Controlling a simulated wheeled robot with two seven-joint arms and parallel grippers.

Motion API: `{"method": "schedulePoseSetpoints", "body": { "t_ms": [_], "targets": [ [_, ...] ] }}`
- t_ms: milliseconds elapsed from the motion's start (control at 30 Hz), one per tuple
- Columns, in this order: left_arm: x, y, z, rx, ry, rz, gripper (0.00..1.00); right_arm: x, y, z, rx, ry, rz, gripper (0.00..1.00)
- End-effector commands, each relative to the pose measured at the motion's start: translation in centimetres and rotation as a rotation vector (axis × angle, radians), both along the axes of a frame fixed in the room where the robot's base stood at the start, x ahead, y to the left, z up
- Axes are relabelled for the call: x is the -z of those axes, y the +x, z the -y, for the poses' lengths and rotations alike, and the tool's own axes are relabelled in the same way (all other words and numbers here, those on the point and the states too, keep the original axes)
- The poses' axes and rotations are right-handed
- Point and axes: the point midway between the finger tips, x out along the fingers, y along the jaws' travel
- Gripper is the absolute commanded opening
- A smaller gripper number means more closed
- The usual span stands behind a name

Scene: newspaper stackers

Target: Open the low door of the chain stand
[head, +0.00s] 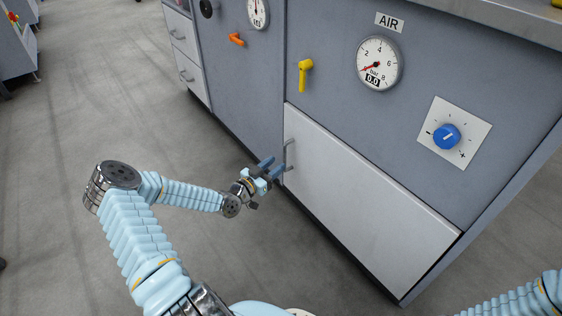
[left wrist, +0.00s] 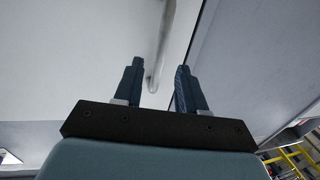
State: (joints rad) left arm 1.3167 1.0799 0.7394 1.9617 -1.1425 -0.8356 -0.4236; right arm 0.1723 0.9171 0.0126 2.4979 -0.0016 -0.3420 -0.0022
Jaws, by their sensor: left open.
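The low door (head: 365,200) is a white panel low on the grey stand, and it looks shut. Its grey bar handle (head: 288,155) stands upright near the door's left edge. My left gripper (head: 271,167) is open beside the handle. In the left wrist view, the door (left wrist: 80,60) fills the left side and the handle (left wrist: 160,50) runs down toward the gap between the two blue fingers (left wrist: 160,85). The handle's lower end shows between the fingertips; I cannot tell whether they touch it. My right gripper is out of view.
Above the door are a yellow lever (head: 304,74), an AIR gauge (head: 378,63) and a blue knob (head: 446,136). An orange lever (head: 237,39) and white drawers (head: 184,50) are further left. The floor (head: 60,200) on the left is clear.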

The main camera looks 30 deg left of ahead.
Motion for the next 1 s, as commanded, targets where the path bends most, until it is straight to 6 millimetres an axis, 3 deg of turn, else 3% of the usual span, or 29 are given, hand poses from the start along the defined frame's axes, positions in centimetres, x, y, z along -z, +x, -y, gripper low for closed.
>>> {"method": "schedulePoseSetpoints", "body": {
  "t_ms": [200,567,867,1000],
  "targets": [
    [0.0,3.1,0.6,0.000,0.000,0.001,0.40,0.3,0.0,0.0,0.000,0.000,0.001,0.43],
    [0.0,3.8,0.8,0.001,0.000,-0.001,0.40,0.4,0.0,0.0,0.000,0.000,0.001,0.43],
    [0.0,3.8,0.8,0.001,0.000,-0.001,0.00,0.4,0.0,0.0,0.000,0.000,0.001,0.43],
    [0.0,3.8,0.8,0.001,0.000,-0.001,0.00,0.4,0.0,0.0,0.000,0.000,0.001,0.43]
  ]
}}
